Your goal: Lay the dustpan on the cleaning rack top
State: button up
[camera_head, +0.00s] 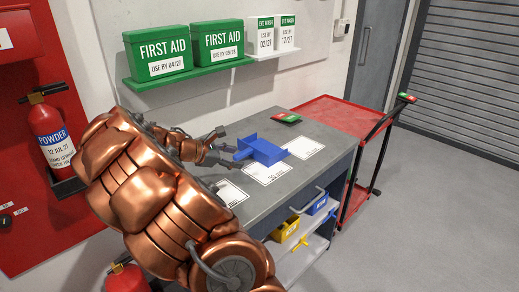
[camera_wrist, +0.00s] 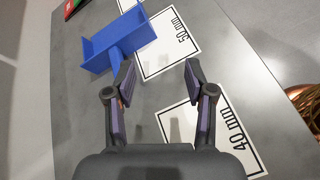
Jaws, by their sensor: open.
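The blue dustpan (camera_head: 265,151) lies on the grey top of a bench with shelves (camera_head: 285,195), beside and partly over a white card. In the wrist view the dustpan (camera_wrist: 112,45) is at upper left, with raised walls on its pan. My gripper (camera_head: 226,148) is open and empty, just left of the dustpan in the head view. In the wrist view its two fingers (camera_wrist: 160,72) stand apart over the bench top, with the dustpan beyond and left of them. Nothing is between the fingers. I cannot tell which surface is named the cleaning rack.
White cards marked 50 mm (camera_wrist: 172,42) and 40 mm (camera_wrist: 225,130) lie on the bench top. A green and red item (camera_head: 287,118) lies at the back. A red trolley (camera_head: 335,112) stands beyond. Green first aid boxes (camera_head: 157,50) sit on a wall shelf (camera_head: 190,75) above.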

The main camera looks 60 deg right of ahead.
aim_at(243, 152)
jog(key=w+d+f+n, duration=0.1)
jog(key=w+d, duration=0.1)
jog(key=w+d+f+n+h+p, duration=0.1)
jog(key=w+d+f+n, duration=0.1)
jog(key=d, duration=0.1)
jog(key=w+d+f+n, duration=0.1)
jog(key=w+d+n, duration=0.1)
jog(key=shift+d+f+t+h, duration=0.25)
jog(key=shift+d+t+h, duration=0.15)
jog(key=shift+w+d+f+n+p, duration=0.25)
jog(key=shift+d+f+n+p, duration=0.1)
jog(key=shift+n, duration=0.15)
jog(key=shift+w+p+x, duration=0.1)
jog(key=shift+p+x, duration=0.35)
jog(key=shift+x, duration=1.45)
jog(key=shift+w+p+x, duration=0.15)
jog(key=shift+p+x, duration=0.25)
jog(key=shift+x, duration=1.5)
jog(key=shift+f, duration=0.15)
jog(key=shift+c, duration=0.2)
grip_shut()
